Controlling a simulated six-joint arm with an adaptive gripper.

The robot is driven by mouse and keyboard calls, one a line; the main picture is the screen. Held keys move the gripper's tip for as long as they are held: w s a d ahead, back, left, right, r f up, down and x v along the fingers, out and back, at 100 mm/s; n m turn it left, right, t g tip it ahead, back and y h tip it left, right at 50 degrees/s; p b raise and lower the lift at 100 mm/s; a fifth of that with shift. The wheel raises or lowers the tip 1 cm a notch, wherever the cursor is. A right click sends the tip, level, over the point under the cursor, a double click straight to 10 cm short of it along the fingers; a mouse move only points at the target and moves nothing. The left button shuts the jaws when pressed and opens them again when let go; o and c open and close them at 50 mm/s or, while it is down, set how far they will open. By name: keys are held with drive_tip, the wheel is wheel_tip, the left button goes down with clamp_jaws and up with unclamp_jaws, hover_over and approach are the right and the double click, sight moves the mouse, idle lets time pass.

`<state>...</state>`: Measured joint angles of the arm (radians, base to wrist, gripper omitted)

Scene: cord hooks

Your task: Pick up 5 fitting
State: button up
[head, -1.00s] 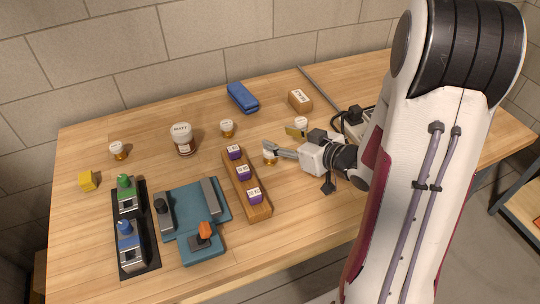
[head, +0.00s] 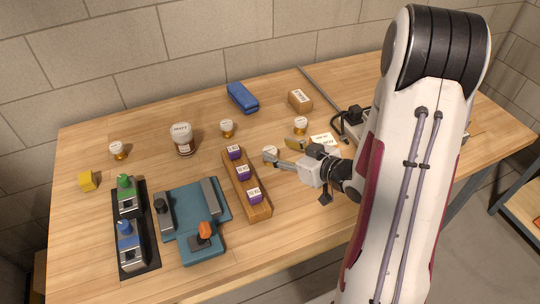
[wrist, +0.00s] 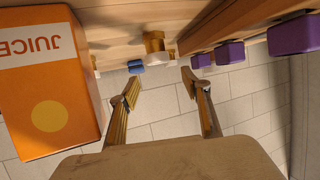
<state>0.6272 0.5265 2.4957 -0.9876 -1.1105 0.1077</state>
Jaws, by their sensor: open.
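A small jar-like piece with a white top and gold base (head: 270,153) stands on the table just right of the wooden rack. It is probably a fitting; its label is too small to read. Similar pieces stand at the back middle (head: 227,128), back right (head: 300,125) and far left (head: 118,150). My gripper (head: 281,151) is open and empty, its fingertips close to the first piece. In the wrist view, my open gripper (wrist: 160,82) has white-topped gold pieces (wrist: 154,44) beyond and between its fingertips. I cannot tell if a finger touches one.
The wooden rack (head: 260,206) holds purple labelled pieces. An orange juice box (wrist: 50,90) is close on the left in the wrist view. A brown-and-white jar (head: 182,139), blue case (head: 242,97), small carton (head: 300,99) and teal fixture (head: 182,220) stand around. The front right table is clear.

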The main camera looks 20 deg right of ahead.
sight(275, 154)
drive_tip(key=shift+f, duration=1.25)
drive_tip(key=shift+w, duration=0.1)
drive_tip(key=shift+x, duration=2.45)
drive_tip(key=c, duration=1.3)
